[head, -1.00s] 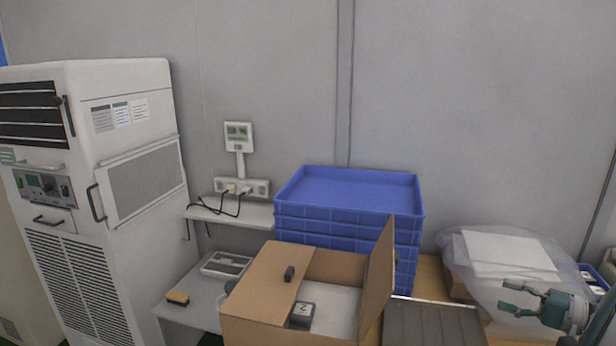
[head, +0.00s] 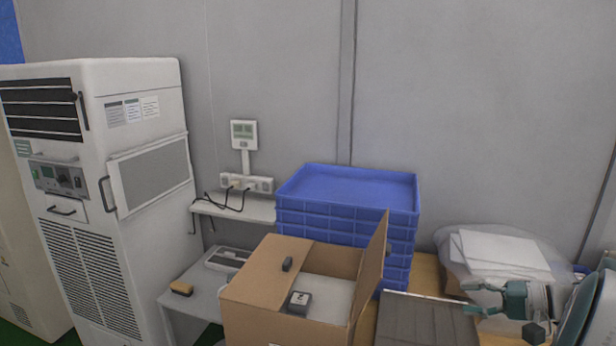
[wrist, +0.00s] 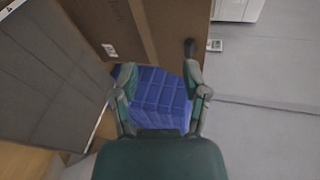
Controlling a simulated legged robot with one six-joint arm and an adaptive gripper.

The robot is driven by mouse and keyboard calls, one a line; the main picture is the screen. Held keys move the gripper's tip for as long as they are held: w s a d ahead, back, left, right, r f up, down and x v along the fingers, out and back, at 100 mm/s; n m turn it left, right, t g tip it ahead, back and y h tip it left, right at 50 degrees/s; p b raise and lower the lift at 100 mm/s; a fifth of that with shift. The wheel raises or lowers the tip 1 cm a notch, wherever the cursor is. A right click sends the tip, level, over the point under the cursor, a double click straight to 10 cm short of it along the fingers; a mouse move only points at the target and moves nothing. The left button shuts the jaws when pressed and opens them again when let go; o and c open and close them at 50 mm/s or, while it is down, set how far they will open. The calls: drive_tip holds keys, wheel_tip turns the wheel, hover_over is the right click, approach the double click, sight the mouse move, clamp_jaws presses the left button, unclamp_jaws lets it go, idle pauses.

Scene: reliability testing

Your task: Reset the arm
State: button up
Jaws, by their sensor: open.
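My gripper (head: 467,297) is at the lower right of the head view, with its green jaws pointing left. It is open, and I see nothing held between the jaws. In the wrist view, the two fingers of my gripper (wrist: 160,78) are spread apart, with blue crates (wrist: 160,100) beyond the gap. My arm enters the head view from the right edge.
An open cardboard box (head: 262,319) holds a small dark-topped item (head: 299,301); a black block (head: 287,264) lies on its flap. Stacked blue crates (head: 345,222) stand behind. A grey panel (head: 428,322) and wrapped white sheets (head: 500,252) lie near my gripper. A tall white cabinet (head: 150,170) stands left.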

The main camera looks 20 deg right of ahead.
drive_tip(key=s+a+f+n+g+h, duration=0.1)
drive_tip(key=a+n+g+h, duration=0.45)
drive_tip(key=a, duration=1.25)
drive_tip(key=s+a+f+n+h, duration=0.1)
drive_tip(key=s+a+n+h, duration=0.3)
drive_tip(key=s+a, duration=0.4)
drive_tip(key=shift+a+t+h, duration=0.35)
drive_tip(key=shift+a+h, duration=0.1)
drive_tip(key=shift+a, duration=0.35)
